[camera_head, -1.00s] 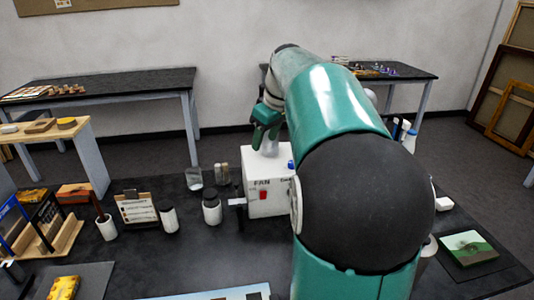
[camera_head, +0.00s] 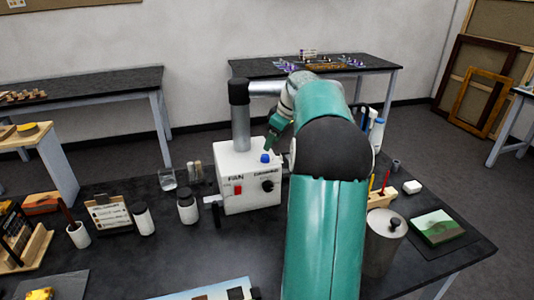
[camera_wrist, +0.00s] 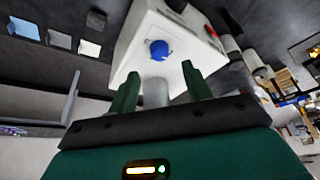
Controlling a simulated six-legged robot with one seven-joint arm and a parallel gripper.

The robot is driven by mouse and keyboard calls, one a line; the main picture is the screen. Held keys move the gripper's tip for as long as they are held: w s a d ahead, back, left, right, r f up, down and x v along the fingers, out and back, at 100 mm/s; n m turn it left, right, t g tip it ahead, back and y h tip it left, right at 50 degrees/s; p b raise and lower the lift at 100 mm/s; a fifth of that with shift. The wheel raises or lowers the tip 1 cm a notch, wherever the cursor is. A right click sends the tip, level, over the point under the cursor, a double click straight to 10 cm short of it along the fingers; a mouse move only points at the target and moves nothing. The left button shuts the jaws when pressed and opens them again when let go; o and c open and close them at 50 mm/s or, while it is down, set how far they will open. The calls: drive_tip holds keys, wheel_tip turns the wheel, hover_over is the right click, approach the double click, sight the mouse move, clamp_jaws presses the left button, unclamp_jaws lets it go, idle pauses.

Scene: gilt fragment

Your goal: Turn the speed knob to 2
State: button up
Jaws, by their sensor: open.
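A white box (camera_head: 248,203) marked FAN stands on the dark table. A red switch (camera_head: 237,190) and a round black knob (camera_head: 267,185) are on its front, and a blue knob (camera_head: 265,158) is on its top. I cannot read which knob is for speed, nor any numbers. My gripper (camera_head: 271,140) is open and empty just above and behind the blue knob. In the wrist view, the blue knob (camera_wrist: 159,49) shows ahead of the open fingers (camera_wrist: 161,84), roughly centred between them and apart from both.
A grey pipe (camera_head: 240,130) with a black elbow rises from the box, left of my gripper. Jars (camera_head: 187,207) and a clipboard (camera_head: 109,212) stand to the left. A metal canister (camera_head: 384,243) and a small painting (camera_head: 438,227) are to the right.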

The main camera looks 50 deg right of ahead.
sight(265, 156)
drive_tip(key=x, duration=0.6)
drive_tip(key=shift+f, duration=0.1)
drive_tip(key=c, duration=1)
drive_tip(key=shift+o, duration=0.2)
